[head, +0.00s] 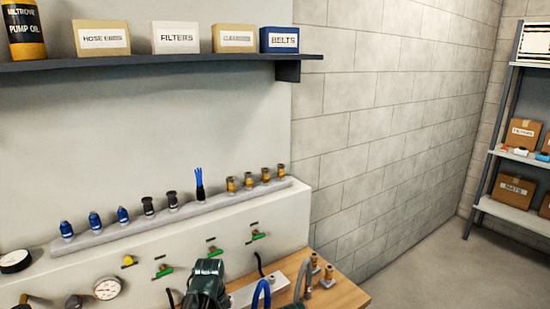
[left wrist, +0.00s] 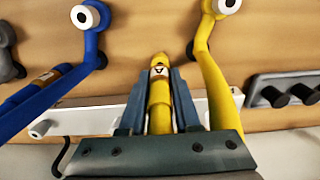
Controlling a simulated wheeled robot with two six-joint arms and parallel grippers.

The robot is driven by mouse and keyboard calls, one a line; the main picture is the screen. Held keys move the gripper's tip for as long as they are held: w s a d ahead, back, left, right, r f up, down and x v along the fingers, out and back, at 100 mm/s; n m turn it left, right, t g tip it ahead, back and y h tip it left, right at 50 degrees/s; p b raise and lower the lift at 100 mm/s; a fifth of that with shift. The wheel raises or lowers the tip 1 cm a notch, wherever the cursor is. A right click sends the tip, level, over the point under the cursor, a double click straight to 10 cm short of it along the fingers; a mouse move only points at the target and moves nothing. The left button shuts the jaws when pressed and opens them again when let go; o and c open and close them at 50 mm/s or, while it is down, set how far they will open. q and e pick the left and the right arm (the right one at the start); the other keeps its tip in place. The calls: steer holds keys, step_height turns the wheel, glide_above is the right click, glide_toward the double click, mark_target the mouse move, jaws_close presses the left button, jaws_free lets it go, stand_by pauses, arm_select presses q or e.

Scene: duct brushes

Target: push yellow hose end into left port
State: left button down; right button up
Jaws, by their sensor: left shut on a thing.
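In the left wrist view my left gripper (left wrist: 158,82) is shut on a yellow hose end (left wrist: 160,92), which lies between its two fingers. The tip of the hose end carries a small white label with a dark mark and points up the picture. A white bar (left wrist: 85,121) runs across behind the fingers and is partly hidden by them. I cannot tell which opening is the left port, or whether the hose end touches one. In the head view a dark arm part of mine shows at the bottom, and the held hose end cannot be made out. My right gripper is not seen.
A blue hose (left wrist: 75,72) lies left of the gripper and another yellow hose piece (left wrist: 211,70) lies close on its right. A grey holder with black pegs (left wrist: 282,95) is further right. The wooden bench (head: 346,290) meets a block wall; a fittings rail (head: 105,237) stands behind.

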arm_select(q)
steer(key=shift+r+p, duration=1.75)
steer(key=shift+r, duration=0.2)
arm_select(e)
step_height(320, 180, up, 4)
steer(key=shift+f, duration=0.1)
